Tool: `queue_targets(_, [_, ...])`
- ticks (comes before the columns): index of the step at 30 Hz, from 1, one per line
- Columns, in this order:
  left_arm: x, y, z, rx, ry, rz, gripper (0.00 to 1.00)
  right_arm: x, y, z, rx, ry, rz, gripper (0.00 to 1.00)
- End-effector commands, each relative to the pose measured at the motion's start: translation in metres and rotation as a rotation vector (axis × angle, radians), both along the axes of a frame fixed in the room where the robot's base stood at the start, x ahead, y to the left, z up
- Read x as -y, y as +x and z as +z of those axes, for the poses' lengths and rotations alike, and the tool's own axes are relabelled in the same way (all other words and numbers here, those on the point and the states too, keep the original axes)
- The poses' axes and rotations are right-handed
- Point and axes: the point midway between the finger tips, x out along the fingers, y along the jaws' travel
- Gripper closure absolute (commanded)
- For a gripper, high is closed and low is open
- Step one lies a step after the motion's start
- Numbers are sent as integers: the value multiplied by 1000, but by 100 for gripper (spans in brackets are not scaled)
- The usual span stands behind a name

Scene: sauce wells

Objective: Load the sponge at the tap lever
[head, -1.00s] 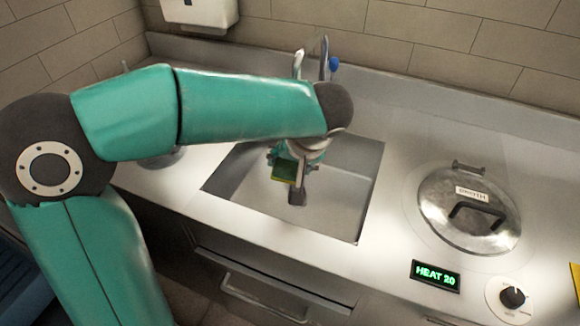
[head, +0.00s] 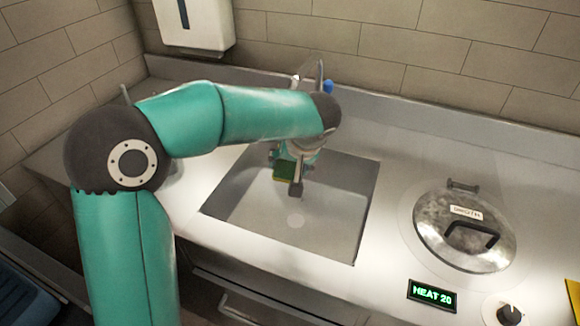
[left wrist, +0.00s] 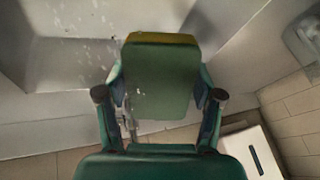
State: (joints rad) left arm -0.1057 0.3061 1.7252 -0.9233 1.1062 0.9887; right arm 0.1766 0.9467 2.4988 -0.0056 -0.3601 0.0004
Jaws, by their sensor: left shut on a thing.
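The sponge (head: 283,173), green with a yellow layer, is held over the sink (head: 335,215). My left gripper (head: 286,170) is shut on it. In the left wrist view the sponge (left wrist: 165,85) sits between the two fingers, its green face toward the camera and its yellow edge at the top. The tap (head: 319,70) stands at the sink's back edge, with a blue lever end (head: 328,87) at its right. My left forearm hides the tap's lower part. I cannot tell whether the sponge touches the tap. My right gripper is not in view.
A lidded metal pot well (head: 440,235) is set in the counter at right, near a green "HEAT 20" display (head: 432,295) and a knob (head: 510,313). A white dispenser (head: 194,25) hangs on the wall. Pale specks, perhaps droplets, show in the left wrist view.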

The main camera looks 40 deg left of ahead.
Motion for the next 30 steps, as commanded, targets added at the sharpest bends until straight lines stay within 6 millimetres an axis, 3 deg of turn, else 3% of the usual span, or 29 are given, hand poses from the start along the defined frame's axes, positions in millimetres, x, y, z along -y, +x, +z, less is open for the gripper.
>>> queue_targets(17, [1,-2,-1,0,0,1,61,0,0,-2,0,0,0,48])
queue_targets(30, [18,-29,-2,2,0,-1,62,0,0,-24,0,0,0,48])
